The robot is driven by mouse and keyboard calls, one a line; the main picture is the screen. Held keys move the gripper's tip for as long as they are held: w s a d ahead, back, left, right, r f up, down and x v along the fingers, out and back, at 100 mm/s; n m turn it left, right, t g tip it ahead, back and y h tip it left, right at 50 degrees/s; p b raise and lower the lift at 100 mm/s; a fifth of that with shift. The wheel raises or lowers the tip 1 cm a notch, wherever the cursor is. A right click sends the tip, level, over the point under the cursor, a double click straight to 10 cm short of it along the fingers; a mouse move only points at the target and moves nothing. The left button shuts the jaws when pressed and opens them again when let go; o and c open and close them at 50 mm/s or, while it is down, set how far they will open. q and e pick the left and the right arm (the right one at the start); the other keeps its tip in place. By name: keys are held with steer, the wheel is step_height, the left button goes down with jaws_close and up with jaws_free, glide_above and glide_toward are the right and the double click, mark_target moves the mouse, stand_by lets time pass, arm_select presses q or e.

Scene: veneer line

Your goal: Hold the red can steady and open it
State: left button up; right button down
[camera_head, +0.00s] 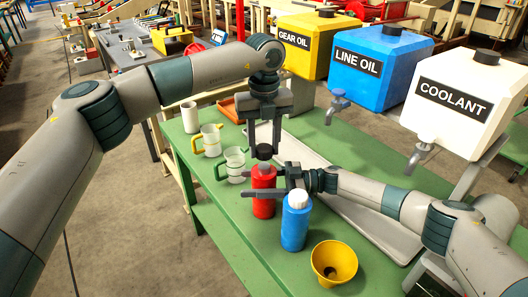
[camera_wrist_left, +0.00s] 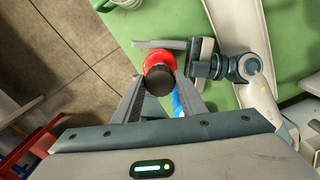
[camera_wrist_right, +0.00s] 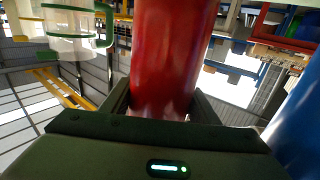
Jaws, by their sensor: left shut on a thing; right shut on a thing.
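The red can (camera_head: 263,205) stands upright on the green table (camera_head: 222,205), with a black cap (camera_head: 264,151) at its top. My left gripper (camera_head: 264,143) comes down from above and is shut on the cap. In the left wrist view, the cap (camera_wrist_left: 160,80) lies between its fingers, with the can's red top (camera_wrist_left: 157,60) behind it. My right gripper (camera_head: 264,190) reaches in from the right and is shut around the can's body, which fills the middle of the right wrist view (camera_wrist_right: 170,55). I cannot tell whether the cap's thread is loose.
A blue bottle (camera_head: 295,228) with a white cap stands close to the can's right. A yellow funnel (camera_head: 334,262) is at the front. Several pale mugs (camera_head: 211,140) stand behind left. A grey tray (camera_head: 372,222) lies under my right arm. Oil and coolant tanks (camera_head: 378,62) stand behind.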

arm_select(q)
steer(key=shift+r, duration=0.55)
arm_select(e)
steer(key=c, duration=0.6)
jaws_free()
arm_select(q)
step_height(320, 180, down, 2)
steer(key=shift+f+b, duration=0.1)
steer(key=shift+b, duration=0.9)
arm_select(e)
steer(key=shift+w+d, duration=0.15)
steer(key=shift+d, duration=2.85)
steer(key=shift+w+d, duration=0.1)
steer(key=shift+d, duration=2.9)
